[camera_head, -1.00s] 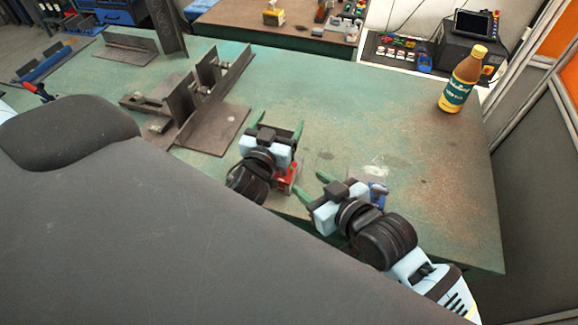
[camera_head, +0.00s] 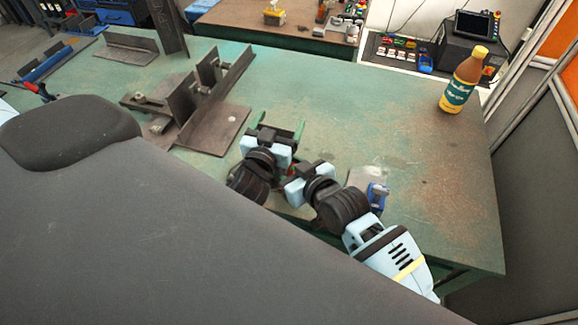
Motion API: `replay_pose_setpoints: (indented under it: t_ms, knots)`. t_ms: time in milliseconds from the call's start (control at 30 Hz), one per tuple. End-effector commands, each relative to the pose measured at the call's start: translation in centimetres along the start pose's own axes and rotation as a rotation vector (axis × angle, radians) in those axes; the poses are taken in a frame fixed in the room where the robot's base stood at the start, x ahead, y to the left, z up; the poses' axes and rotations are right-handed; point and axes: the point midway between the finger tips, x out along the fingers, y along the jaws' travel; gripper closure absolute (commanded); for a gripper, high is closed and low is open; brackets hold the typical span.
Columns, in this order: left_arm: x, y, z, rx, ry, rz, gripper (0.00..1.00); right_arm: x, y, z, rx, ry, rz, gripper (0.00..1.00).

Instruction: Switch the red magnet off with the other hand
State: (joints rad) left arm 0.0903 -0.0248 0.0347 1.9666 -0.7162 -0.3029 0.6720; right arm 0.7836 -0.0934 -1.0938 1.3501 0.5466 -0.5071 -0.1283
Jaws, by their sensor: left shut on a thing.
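The red magnet (camera_head: 291,170) shows only as a small red patch between my two grippers near the table's front edge; most of it, with its switch, is hidden. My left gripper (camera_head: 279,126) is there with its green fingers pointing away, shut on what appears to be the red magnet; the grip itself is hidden. My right gripper (camera_head: 305,182) is close beside it on the right, pointing left toward the magnet. Its fingertips are hidden, so its opening and any contact cannot be told.
A blue magnet (camera_head: 377,197) stands on a grey plate to the right of my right gripper. A brown steel fixture (camera_head: 206,128) is at the left on the green table (camera_head: 400,130). A bottle (camera_head: 460,83) stands at the back right. The table's middle is clear.

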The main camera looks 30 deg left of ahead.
Motion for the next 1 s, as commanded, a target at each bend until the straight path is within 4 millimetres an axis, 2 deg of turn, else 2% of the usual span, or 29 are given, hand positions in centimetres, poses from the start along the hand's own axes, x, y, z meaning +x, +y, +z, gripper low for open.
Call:
replay_pose_setpoints:
  t_ms: [167, 400, 433, 1000]
  knots:
    - [0.0, 0.01, 0.05, 0.0, -0.001, 0.0, 0.64, 0.0, -0.02, -0.02, 0.0, 0.001, 0.0, 0.53]
    - [0.0, 0.01, 0.05, 0.0, -0.001, 0.0, 0.64, -0.01, -0.02, -0.01, 0.0, 0.001, 0.0, 0.83]
    - [0.0, 0.0, 0.05, 0.0, -0.001, 0.0, 0.64, -0.01, -0.03, -0.01, 0.0, 0.001, 0.0, 0.85]
    - [0.0, 0.04, 0.05, 0.0, -0.001, 0.001, 0.64, 0.04, -0.5, -0.1, 0.051, 0.003, 0.112, 0.85]
